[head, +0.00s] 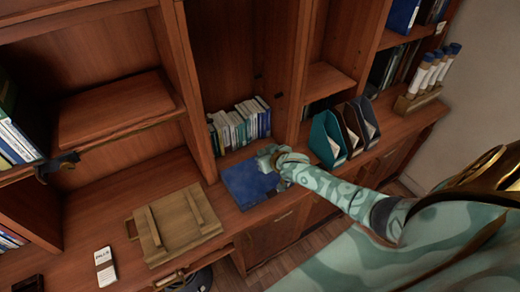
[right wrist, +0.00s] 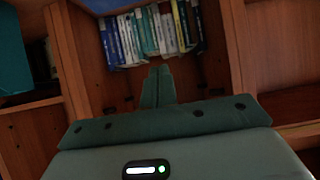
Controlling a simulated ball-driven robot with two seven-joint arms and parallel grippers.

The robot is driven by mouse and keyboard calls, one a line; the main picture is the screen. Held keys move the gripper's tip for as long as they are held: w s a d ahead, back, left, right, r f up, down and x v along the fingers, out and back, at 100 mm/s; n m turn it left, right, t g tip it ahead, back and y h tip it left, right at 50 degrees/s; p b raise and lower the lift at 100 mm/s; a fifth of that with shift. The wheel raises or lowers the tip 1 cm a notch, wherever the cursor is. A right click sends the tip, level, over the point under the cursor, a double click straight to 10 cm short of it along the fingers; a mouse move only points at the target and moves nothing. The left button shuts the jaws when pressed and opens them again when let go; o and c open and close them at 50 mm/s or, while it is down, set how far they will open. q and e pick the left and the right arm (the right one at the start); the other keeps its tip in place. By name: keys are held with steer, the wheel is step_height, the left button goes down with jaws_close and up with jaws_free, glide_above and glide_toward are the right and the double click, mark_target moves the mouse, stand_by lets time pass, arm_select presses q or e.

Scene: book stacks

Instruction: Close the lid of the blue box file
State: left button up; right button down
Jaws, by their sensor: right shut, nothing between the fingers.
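The blue box file (head: 246,185) lies on the wooden counter in front of a row of books. Its top shows as a flat blue face with no raised lid visible; I cannot tell whether the lid is fully down. My right gripper (head: 265,160) is over the file's back right part and hides some of it. Whether it touches the lid is unclear. My left gripper is not in view.
A row of books (head: 240,126) stands behind the file. Magazine files, one teal (head: 326,140), stand to the right. A wooden tray with handles (head: 176,226) lies to the left. A white-and-black box (head: 105,266) lies farther left. Upright shelf panels flank the books.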

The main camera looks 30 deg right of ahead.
steer(key=s+f+t+b, duration=0.3)
steer(key=f+b, duration=0.2)
steer(key=b, duration=0.3)
steer(key=s+f+t+b, duration=0.2)
steer(key=f+b, duration=0.3)
steer(key=b, duration=0.3)
steer(key=s+f+t+b, duration=0.3)
steer(key=f+b, duration=0.3)
steer(key=b, duration=0.2)
steer(key=shift+s+a+t+h, duration=0.25)
steer(key=shift+s+t+h, duration=0.05)
steer(key=shift+s+t, duration=0.1)
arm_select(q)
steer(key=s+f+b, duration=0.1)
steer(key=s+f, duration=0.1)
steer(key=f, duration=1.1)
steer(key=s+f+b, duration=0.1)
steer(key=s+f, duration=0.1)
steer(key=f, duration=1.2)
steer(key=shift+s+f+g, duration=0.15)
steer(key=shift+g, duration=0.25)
arm_select(e)
steer(key=shift+s+f, duration=0.1)
steer(key=shift+f, duration=0.7)
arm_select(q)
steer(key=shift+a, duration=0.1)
